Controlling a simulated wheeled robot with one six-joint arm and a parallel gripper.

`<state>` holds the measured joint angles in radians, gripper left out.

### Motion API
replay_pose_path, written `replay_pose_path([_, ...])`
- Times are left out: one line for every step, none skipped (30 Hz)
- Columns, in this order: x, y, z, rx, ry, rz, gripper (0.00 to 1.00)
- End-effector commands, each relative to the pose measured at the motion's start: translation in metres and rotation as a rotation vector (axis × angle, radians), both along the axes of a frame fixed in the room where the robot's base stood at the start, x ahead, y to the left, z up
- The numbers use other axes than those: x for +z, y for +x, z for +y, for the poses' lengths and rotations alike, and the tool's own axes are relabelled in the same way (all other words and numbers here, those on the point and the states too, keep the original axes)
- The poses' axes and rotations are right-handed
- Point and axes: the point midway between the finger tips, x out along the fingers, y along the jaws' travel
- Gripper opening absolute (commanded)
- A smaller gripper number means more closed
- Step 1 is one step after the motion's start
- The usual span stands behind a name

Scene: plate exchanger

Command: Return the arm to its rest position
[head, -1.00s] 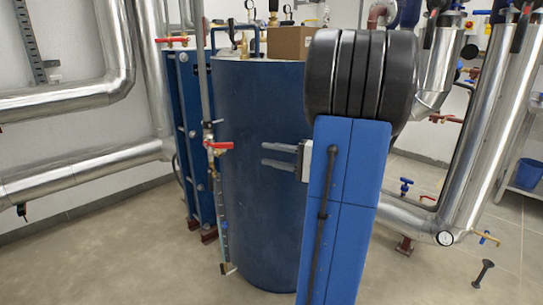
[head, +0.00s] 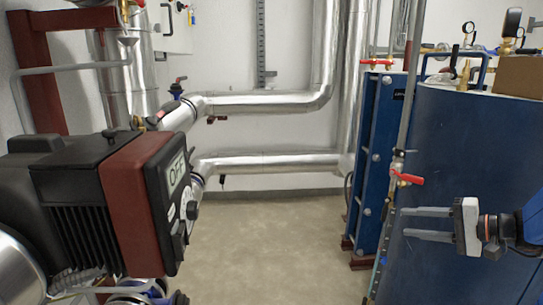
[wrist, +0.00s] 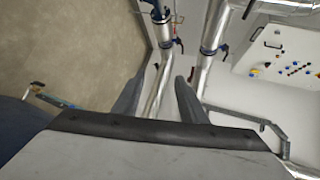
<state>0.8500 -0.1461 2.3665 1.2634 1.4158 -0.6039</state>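My gripper (head: 425,224) is at the right of the head view, in front of the blue tank (head: 450,130). Its two grey fingers point left and stand apart with nothing between them. Part of my blue arm shows behind it at the right edge. In the wrist view the two dark fingers (wrist: 160,95) are also apart, with only pipes and wall far behind them.
A pump with an OFF display (head: 178,175) stands close at the left. A red-handled valve (head: 405,178) on a vertical pipe is near my fingers. A blue plate exchanger (head: 378,150) stands behind. The floor (head: 270,240) in the middle is clear.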

Motion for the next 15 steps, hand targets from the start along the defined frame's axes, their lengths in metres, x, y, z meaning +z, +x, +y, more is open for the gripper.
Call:
replay_pose_path([-0.004,-0.008,0.023,0.048,-0.039,0.033,0.38])
replay_pose_path([-0.008,-0.013,0.034,0.074,-0.062,0.054,0.38])
replay_pose_path([-0.013,-0.020,0.048,0.105,-0.096,0.083,0.38])
replay_pose_path([-0.016,-0.026,0.058,0.129,-0.122,0.103,0.38])
replay_pose_path([-0.020,-0.033,0.067,0.152,-0.148,0.123,0.38])
replay_pose_path([-0.025,-0.041,0.078,0.180,-0.185,0.146,0.38])
replay_pose_path([-0.028,-0.048,0.086,0.201,-0.213,0.164,0.38])
replay_pose_path([-0.032,-0.054,0.094,0.221,-0.241,0.181,0.38])
replay_pose_path([-0.036,-0.063,0.103,0.246,-0.281,0.201,0.38])
replay_pose_path([-0.040,-0.070,0.109,0.265,-0.312,0.216,0.38])
replay_pose_path([-0.043,-0.077,0.114,0.281,-0.344,0.227,0.38])
replay_pose_path([-0.047,-0.086,0.120,0.303,-0.386,0.244,0.38])
replay_pose_path([-0.050,-0.092,0.124,0.320,-0.419,0.255,0.38])
replay_pose_path([-0.054,-0.099,0.128,0.334,-0.451,0.264,0.38])
replay_pose_path([-0.057,-0.108,0.132,0.353,-0.495,0.274,0.38])
